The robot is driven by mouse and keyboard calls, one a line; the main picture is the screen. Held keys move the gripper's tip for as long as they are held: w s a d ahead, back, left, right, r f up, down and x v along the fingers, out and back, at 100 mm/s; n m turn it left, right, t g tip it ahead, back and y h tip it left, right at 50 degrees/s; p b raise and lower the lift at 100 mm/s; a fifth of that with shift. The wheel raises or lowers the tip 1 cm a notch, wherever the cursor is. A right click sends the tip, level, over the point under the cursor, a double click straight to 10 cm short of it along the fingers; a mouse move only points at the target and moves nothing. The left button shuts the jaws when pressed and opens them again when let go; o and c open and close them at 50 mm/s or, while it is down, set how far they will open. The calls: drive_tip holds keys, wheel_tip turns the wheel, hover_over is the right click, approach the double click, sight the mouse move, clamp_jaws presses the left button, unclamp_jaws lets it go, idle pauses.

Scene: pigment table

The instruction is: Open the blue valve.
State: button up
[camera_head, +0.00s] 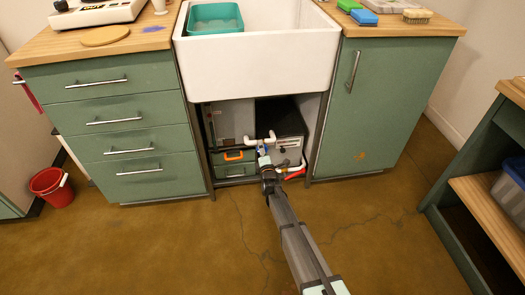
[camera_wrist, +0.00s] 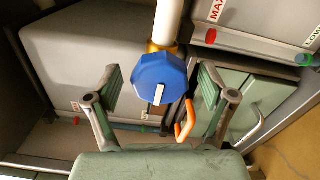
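The blue valve (camera_wrist: 158,82) is a faceted knob with a white stripe, seen face-on in the middle of the wrist view. The stripe runs nearly upright, leaning slightly right at the top. A white pipe (camera_wrist: 168,22) with a brass collar (camera_wrist: 160,46) meets it from above. My gripper (camera_wrist: 160,90) is open, one finger on each side of the knob with gaps visible. In the head view, my gripper (camera_head: 265,163) reaches into the under-sink space, and a small bit of blue (camera_head: 262,151) shows at its tip; the rest is hidden.
A white pipe (camera_head: 262,138) runs under the white sink (camera_head: 258,60). An orange handle (camera_wrist: 185,122) on a green box is close to the right finger. A red-handled part (camera_head: 295,174) lies right of the gripper. Green cabinets (camera_head: 376,110) flank the opening.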

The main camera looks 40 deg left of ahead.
drive_tip(key=shift+s+d, duration=0.1)
drive_tip(key=v, duration=1.1)
drive_tip(key=shift+s+d, duration=0.25)
